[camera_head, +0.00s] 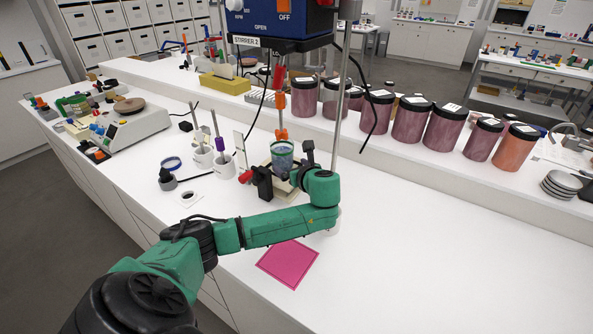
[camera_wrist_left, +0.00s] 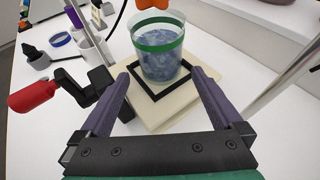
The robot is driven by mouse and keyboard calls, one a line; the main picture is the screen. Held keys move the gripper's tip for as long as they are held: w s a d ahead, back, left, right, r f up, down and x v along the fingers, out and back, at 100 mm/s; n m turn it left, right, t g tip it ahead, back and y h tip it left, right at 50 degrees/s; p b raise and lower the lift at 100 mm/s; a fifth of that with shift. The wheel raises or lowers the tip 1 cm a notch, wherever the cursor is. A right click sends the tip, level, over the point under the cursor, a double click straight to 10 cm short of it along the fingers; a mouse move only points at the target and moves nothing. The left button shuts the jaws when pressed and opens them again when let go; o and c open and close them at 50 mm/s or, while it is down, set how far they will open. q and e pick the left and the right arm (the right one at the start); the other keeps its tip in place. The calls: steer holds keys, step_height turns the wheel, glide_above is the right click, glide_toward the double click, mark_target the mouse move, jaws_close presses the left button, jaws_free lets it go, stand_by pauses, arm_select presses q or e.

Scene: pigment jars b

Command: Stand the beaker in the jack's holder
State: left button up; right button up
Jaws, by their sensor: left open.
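The beaker (camera_head: 282,158) is clear, with a green band and blue-grey contents. It stands upright on the jack's cream top plate (camera_wrist_left: 170,118). In the left wrist view the beaker (camera_wrist_left: 158,62) has its base inside the holder, a black square frame (camera_wrist_left: 152,98). My left gripper (camera_wrist_left: 158,80) is open, with its fingers apart on the near left and right sides of the beaker. In the head view the left gripper (camera_head: 288,173) is at the jack, partly hidden by its own wrist. My right gripper is not in view.
A stirrer (camera_head: 278,20) hangs above, with an orange part (camera_head: 281,133) just over the beaker and a metal post (camera_head: 343,90) to the right. A red handle (camera_wrist_left: 33,95) sticks out left of the jack. A pink mat (camera_head: 288,263) lies in front. The bench is clear to the right.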

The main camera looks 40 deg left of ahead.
arm_select(q)
steer(key=v, duration=0.4)
steer(key=shift+s+d+r, duration=0.1)
steer(key=shift+s+d, duration=0.05)
steer(key=shift+d, duration=0.1)
